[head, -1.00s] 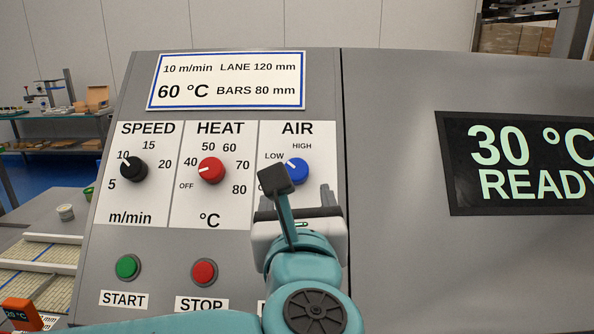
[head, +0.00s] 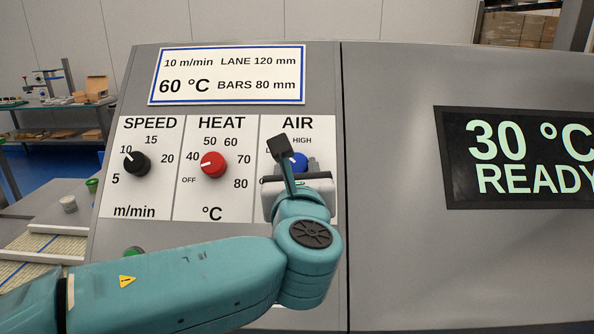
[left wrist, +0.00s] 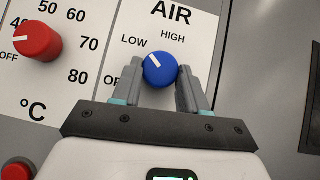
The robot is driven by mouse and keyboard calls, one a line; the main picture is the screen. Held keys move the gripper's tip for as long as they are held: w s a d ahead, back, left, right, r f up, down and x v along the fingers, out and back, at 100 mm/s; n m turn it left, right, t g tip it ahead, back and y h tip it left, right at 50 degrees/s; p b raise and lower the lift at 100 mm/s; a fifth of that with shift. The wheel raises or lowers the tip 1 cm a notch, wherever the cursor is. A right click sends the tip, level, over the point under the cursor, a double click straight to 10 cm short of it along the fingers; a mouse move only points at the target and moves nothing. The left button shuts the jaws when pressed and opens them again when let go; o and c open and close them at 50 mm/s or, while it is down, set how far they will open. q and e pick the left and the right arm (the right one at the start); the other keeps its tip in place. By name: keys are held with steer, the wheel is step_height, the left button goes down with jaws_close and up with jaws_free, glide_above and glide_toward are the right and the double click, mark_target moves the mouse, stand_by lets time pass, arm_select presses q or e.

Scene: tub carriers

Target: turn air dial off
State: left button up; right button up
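The blue air dial (head: 299,162) sits on the white AIR panel, partly hidden by my left gripper in the head view. In the left wrist view the dial (left wrist: 160,69) shows a white pointer line aimed up and left, toward LOW. My left gripper (left wrist: 159,75) is open, with one finger on each side of the dial and its tips close to it. I cannot tell whether the fingers touch the dial. The OFF label beside it is partly hidden by the left finger. In the head view the gripper (head: 293,168) is in front of the panel. My right gripper is not in view.
The red heat dial (head: 213,164) and black speed dial (head: 136,163) are to the left on the same panel. A green start button (head: 134,252) shows above my left arm. A display (head: 520,158) reading 30 °C READY is at the right.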

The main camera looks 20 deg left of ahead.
arm_select(q)
steer(key=shift+d+n+y, duration=0.1)
steer(key=shift+n+y, duration=0.2)
steer(key=shift+n, duration=0.1)
steer(key=n, duration=0.1)
steer(key=n+g+y, duration=0.1)
steer(key=shift+w+d+n+y, duration=0.1)
steer(key=shift+d+n+y, duration=0.05)
steer(key=shift+n+y, duration=0.15)
steer(key=n, duration=0.1)
steer(key=n+g+y, duration=0.1)
steer(key=n+g+y+p, duration=0.1)
steer(key=shift+w+d+r+n, duration=0.1)
steer(key=shift+d+r+n, duration=0.05)
steer(key=shift+r+n, duration=0.15)
steer(key=n+g+y+p, duration=0.1)
steer(key=n+p, duration=0.1)
steer(key=n+g+y+p, duration=0.1)
steer(key=n+g+p, duration=0.1)
steer(key=n, duration=0.1)
steer(key=shift+w+d+r+g, duration=0.15)
steer(key=shift+w+r+g, duration=0.05)
steer(key=shift+g, duration=0.1)
steer(key=shift+w+n+g+p, duration=0.1)
steer(key=shift+n+g+p, duration=1)
steer(key=shift+n+p, duration=0.6)
steer(key=shift+f, duration=0.1)
steer(key=o, duration=1.1)
